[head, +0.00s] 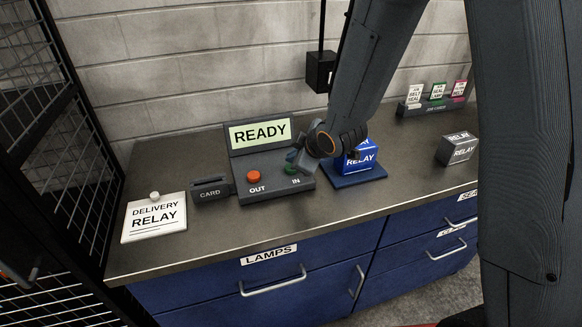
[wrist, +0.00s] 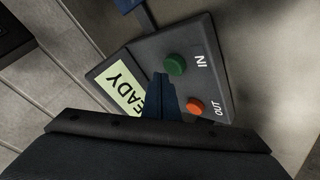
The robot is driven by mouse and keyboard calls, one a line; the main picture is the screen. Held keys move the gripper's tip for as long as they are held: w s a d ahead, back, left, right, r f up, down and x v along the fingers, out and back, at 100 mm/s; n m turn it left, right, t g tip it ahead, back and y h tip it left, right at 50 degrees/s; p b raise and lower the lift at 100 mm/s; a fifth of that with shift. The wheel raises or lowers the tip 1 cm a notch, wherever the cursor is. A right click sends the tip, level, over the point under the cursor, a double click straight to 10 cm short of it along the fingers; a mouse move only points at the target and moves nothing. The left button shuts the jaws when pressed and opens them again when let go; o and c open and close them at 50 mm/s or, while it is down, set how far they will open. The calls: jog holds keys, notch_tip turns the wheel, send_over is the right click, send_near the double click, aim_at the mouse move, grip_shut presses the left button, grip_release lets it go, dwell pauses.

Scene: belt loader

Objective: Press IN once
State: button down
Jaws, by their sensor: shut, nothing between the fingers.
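The control box (head: 262,197) stands on the counter with a lit screen (head: 259,133) reading READY. Its red-orange OUT button (head: 254,176) is on the left. The green IN button (head: 291,168) is on the right, partly covered by my arm in the head view.
A CARD slot (head: 211,191) and a DELIVERY RELAY card (head: 154,218) lie left of the box. A blue RELAY box (head: 357,162) on a blue pad (head: 362,178) stands right. A grey RELAY box (head: 458,149) and a card rack (head: 432,106) are farther right. The front counter is clear.

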jog(key=shift+f, duration=0.35)
jog(key=shift+f+b, duration=0.55)
jog(key=shift+b, duration=0.15)
dwell(0.5)
dwell(0.4)
jog(key=shift+r+p, duration=0.85)
jog(key=shift+r, duration=0.15)
jog(key=shift+r+p, duration=2.15)
jog(key=shift+r, duration=0.4)
